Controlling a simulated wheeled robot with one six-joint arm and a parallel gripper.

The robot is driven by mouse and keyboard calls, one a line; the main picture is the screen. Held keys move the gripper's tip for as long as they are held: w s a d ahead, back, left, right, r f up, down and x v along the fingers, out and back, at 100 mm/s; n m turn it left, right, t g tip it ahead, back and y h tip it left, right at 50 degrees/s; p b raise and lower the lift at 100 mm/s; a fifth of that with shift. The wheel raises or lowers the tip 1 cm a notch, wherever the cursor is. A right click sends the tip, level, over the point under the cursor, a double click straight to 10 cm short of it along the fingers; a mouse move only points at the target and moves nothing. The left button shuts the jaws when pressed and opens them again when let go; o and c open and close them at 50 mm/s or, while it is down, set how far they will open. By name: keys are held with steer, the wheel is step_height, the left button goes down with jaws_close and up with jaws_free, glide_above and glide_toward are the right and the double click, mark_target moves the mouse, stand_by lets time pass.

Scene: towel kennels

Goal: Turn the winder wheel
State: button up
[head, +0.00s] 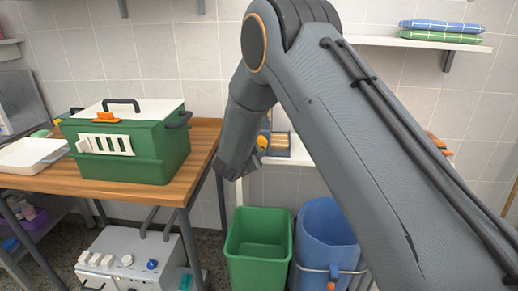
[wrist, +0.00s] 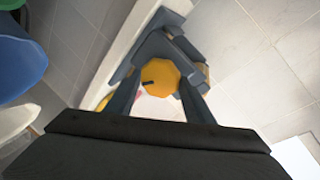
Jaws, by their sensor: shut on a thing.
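The winder wheel (wrist: 160,76) is a yellow, many-sided piece with a dark mark, on a dark grey frame (wrist: 180,50) in the wrist view. My gripper (wrist: 161,88) has one finger on each side of it and is shut on it. In the head view, part of the yellow wheel (head: 262,142) shows just right of my gripper (head: 250,156). The winder (head: 279,145) sits on a ledge by the tiled wall, and my arm hides much of that area.
A green carrier (head: 135,150) with a white lid stands on a wooden table (head: 190,165) at left. A green bin (head: 258,245) and a blue bin (head: 325,225) stand below. A shelf (head: 405,43) holds folded towels (head: 440,31). A grey box (head: 125,262) is under the table.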

steer(key=m+y+b, duration=0.1)
steer(key=m+b, duration=0.1)
steer(key=m+y+b, duration=0.1)
steer(key=m+b, duration=0.1)
steer(key=b, duration=0.1)
steer(key=shift+d+f, duration=0.15)
steer(key=shift+d, duration=0.15)
steer(key=m+y+b, duration=0.2)
steer(key=m+b, duration=0.1)
steer(key=b, duration=0.6)
steer(key=shift+d+f+m+b, duration=0.1)
steer(key=shift+d+m+b, duration=0.05)
steer(key=shift+m+b, duration=0.2)
steer(key=m+y+b, duration=0.1)
steer(key=m+b, duration=0.1)
steer(key=b, duration=0.7)
steer(key=m+y+b, duration=0.1)
steer(key=m+b, duration=0.1)
steer(key=b, duration=0.8)
steer(key=shift+d+f+m+y, duration=0.1)
steer(key=shift+d+m+y, duration=0.05)
steer(key=shift+m+y, duration=0.25)
steer(key=shift+m+t+b, duration=0.3)
steer(key=shift+m+b, duration=0.05)
steer(key=shift+b, duration=1.25)
steer(key=o, duration=1.1)
steer(key=shift+c, duration=0.2)
